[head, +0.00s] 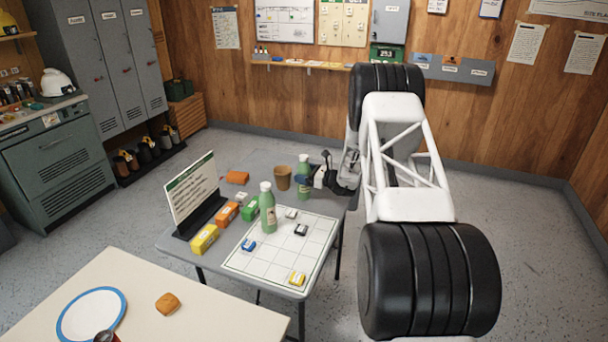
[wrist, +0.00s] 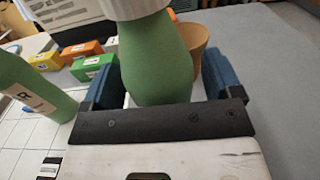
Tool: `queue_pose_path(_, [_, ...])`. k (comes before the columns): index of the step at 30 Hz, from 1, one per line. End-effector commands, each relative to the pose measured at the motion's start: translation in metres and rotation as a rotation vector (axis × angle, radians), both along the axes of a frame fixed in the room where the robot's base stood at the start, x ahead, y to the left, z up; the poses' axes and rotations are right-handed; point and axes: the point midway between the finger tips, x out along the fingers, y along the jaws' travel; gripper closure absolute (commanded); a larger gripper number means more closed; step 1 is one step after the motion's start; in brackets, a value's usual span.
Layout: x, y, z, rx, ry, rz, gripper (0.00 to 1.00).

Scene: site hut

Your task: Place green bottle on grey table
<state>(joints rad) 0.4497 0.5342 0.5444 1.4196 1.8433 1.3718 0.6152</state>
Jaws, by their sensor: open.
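Two green bottles with white caps are in the head view. One green bottle (head: 304,168) appears to stand upright on the grey table (head: 255,308) near its right side. My gripper (head: 308,181) is at this bottle. In the wrist view the bottle (wrist: 157,60) is between my open blue fingers (wrist: 158,82), one on each side; contact cannot be told. The other green bottle (head: 267,212) stands on the white grid mat (head: 265,262) on the grey table. It also shows at the left of the wrist view (wrist: 22,85).
A brown cup (head: 283,178) stands close behind the held-between bottle. Orange, green and yellow boxes (head: 205,239) line the table by a sign board (head: 191,190). Small blocks (head: 297,279) lie on the mat. A cream table (head: 190,325) with a plate (head: 91,315) is in front.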

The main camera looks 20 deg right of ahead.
Motion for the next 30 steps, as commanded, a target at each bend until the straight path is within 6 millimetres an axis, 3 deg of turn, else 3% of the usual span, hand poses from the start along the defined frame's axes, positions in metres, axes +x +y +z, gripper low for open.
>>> queue_pose_path(13, [-0.009, -0.009, 0.003, 0.0, 0.0, -0.001, 0.16])
queue_pose_path(30, [-0.068, -0.069, 0.003, 0.001, 0.001, -0.001, 0.16])
